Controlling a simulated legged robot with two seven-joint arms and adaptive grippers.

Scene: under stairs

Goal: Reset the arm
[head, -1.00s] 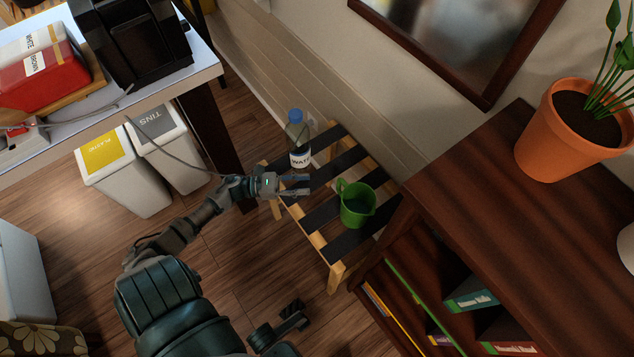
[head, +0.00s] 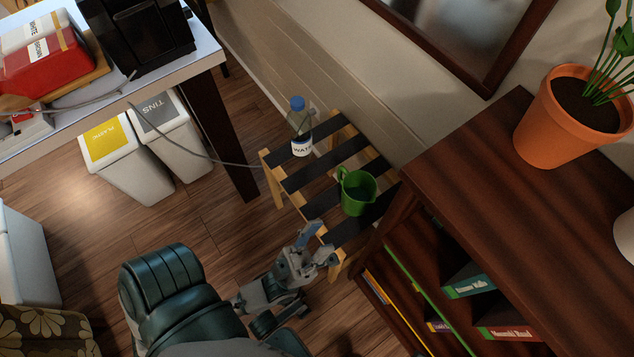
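My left gripper (head: 322,241) is low in the middle of the head view, with my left arm folded in close behind it. Its two fingers are spread apart with nothing between them. It is near the front edge of the slatted wooden stand (head: 318,178), below the green jug (head: 357,192) in the picture. I cannot tell whether it touches the stand. The jug stands upright on the stand. A water bottle (head: 301,130) with a blue cap stands at the stand's far end, clear of the gripper. I do not see my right gripper.
A dark wooden bookcase (head: 480,170) with a potted plant (head: 570,120) is close on the right. A white table (head: 120,85) and two bins (head: 125,160) are at the upper left. Wooden floor (head: 225,225) is clear left of the stand.

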